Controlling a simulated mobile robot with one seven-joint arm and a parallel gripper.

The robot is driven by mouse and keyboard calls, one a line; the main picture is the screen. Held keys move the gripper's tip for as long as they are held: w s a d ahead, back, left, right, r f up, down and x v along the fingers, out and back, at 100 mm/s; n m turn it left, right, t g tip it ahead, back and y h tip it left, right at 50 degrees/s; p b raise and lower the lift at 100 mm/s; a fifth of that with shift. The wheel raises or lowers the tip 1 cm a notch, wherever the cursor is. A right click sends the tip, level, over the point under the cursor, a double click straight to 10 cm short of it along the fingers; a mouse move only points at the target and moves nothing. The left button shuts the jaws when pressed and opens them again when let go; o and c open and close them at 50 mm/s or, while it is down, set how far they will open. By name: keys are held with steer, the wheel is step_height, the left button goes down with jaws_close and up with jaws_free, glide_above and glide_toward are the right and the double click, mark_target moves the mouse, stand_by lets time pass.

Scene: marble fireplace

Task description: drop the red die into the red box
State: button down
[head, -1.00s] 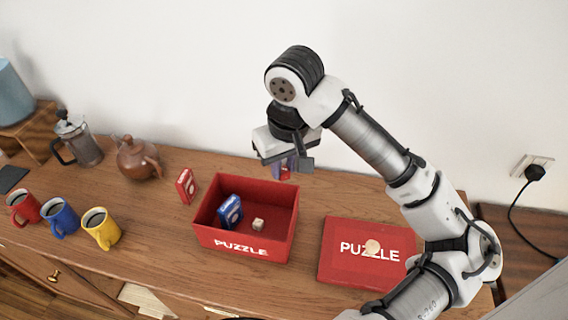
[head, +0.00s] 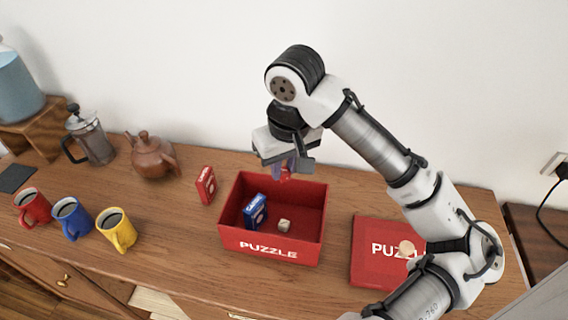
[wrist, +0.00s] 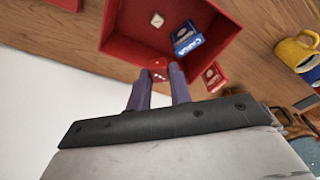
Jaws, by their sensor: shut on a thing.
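The red die (wrist: 158,72) is between the fingertips of my gripper (wrist: 157,78) in the wrist view, with white pips showing. In the head view my gripper (head: 285,170) is shut on it at the red box's back edge, and only a little red of the die (head: 286,174) shows. The open red box (head: 268,252), marked PUZZLE, stands on the wooden table. Its wall also shows in the wrist view (wrist: 125,48). Inside lie a blue card box (head: 256,212) and a pale die (head: 284,225), apart from each other. I cannot tell the held die's exact height.
A red PUZZLE lid (head: 375,265) lies right of the box with a round pale piece (head: 406,249) on it. A red card box (head: 206,185) stands to the left. Farther left are a teapot (head: 152,158), a French press (head: 92,140) and several mugs (head: 117,230).

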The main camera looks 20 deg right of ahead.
steer(key=shift+f+b, duration=1.05)
steer(key=shift+f, duration=0.45)
steer(key=shift+r, duration=0.1)
steer(key=c, duration=1.2)
jaws_free()
steer(key=r, duration=0.4)
steer(key=s+r, duration=0.1)
steer(key=r, duration=0.4)
steer(key=s+r, duration=0.1)
steer(key=r, duration=0.3)
steer(key=shift+d+r, duration=0.1)
steer(key=shift+r, duration=0.25)
